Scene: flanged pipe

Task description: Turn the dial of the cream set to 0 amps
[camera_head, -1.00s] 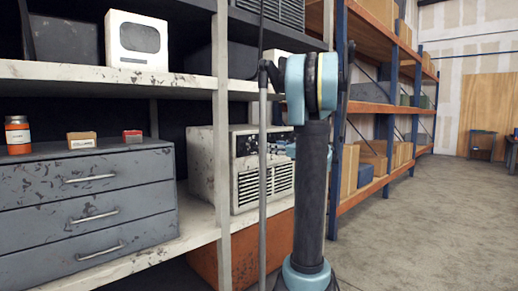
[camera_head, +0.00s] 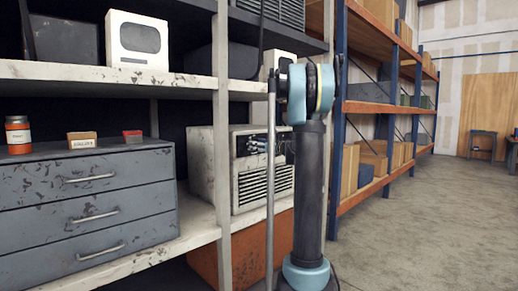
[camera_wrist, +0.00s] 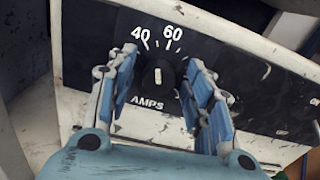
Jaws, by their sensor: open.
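The cream set (camera_head: 206,165) stands on the lower shelf in the head view, with a dark panel on its front, partly behind my arm. In the wrist view the cream set's black panel (camera_wrist: 215,45) is close up and tilted. Its dark round dial (camera_wrist: 158,80) has a white mark pointing up, roughly between the printed 40 and 60, with AMPS printed below. My gripper (camera_wrist: 161,66) is open, with one blue finger on each side of the dial. I cannot tell whether the fingers touch it. The fingers hide other scale numbers.
A shelf post (camera_head: 222,130) stands just left of the panel. A grey drawer cabinet (camera_head: 85,200) fills the shelf to the left, with an orange jar (camera_head: 18,135) and small boxes on top. An orange-brown box (camera_head: 240,250) sits below. The floor (camera_head: 430,220) to the right is clear.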

